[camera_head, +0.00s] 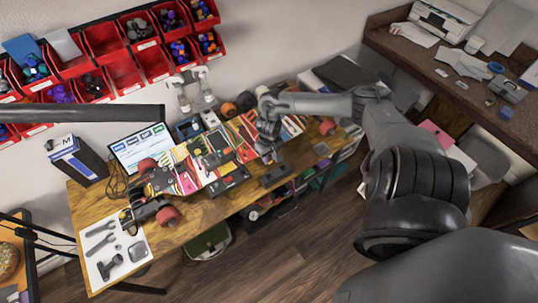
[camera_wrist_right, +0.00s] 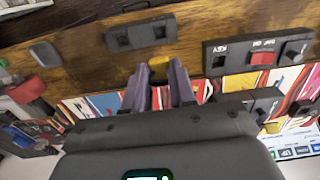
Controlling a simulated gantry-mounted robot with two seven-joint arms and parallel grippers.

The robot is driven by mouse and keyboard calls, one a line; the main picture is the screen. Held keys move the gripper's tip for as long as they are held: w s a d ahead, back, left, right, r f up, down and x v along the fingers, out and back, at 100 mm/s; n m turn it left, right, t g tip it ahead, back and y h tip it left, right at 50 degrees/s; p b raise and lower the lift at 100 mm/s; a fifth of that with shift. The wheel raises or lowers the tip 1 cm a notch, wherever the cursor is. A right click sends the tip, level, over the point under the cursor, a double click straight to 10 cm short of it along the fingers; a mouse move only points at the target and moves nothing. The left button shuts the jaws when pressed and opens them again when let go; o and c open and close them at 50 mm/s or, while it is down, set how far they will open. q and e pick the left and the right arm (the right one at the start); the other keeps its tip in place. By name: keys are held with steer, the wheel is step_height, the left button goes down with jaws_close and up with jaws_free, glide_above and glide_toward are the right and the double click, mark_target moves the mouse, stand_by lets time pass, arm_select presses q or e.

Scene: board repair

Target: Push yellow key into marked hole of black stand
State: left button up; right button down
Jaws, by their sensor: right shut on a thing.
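My right gripper (camera_head: 268,150) is over the front part of the workbench. In the right wrist view its fingers (camera_wrist_right: 160,84) are shut on a small yellow key (camera_wrist_right: 158,67), whose end shows between the fingertips. A black stand (camera_wrist_right: 140,34) with two square sockets lies just beyond the key in that view, and it also shows in the head view (camera_head: 275,174). The key appears apart from the stand; its height is unclear. A black panel (camera_wrist_right: 258,52) labelled "KEY", with a red switch, is to the right in the wrist view. My left gripper is not in view.
A monitor (camera_head: 142,146) stands at the back. A white sheet with tools (camera_head: 113,252) lies at the left. Red bins (camera_head: 103,42) hang on the wall.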

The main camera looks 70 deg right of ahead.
steer(key=shift+f+b, duration=0.7)
steer(key=shift+f, duration=0.95)
steer(key=shift+f+b, duration=1.55)
steer(key=shift+f, duration=1.55)
steer(key=shift+f, duration=0.2)
steer(key=shift+f, duration=0.5)
steer(key=shift+p, duration=0.35)
steer(key=shift+f, duration=0.4)
